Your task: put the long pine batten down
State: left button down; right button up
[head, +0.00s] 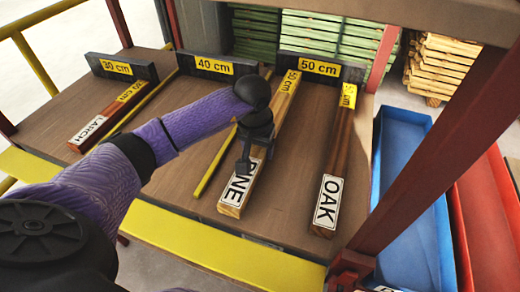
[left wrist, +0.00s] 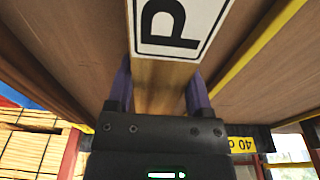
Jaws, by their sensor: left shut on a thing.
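The long pine batten (head: 234,202) is pale wood with a white PINE label, partly covered by my gripper, and a yellow 50 cm tag at its far end. It lies lengthwise over the brown table, its far end near the black stop block marked 50 cm (head: 320,68). My left gripper (head: 257,140) comes down on it from above, shut on its middle. In the left wrist view the two purple fingers flank the batten (left wrist: 165,88). Whether its underside touches the table is hard to tell. My right gripper is not in view.
An oak batten (head: 331,175) lies to the right and a larch batten (head: 100,122) at the left. Blocks marked 40 cm (head: 214,66) and 30 cm (head: 118,68) stand at the back. Blue (head: 405,190) and red bins are beyond the red post at right.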

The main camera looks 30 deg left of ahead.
pick_arm(q)
jog(key=shift+f, duration=0.5)
jog(key=shift+r, duration=0.1)
jog(key=shift+f+b, duration=0.35)
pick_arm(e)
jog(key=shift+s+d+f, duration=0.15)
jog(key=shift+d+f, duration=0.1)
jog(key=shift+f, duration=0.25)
pick_arm(q)
jog(key=shift+f, duration=0.25)
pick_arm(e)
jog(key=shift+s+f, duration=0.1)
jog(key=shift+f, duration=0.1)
pick_arm(q)
grip_release()
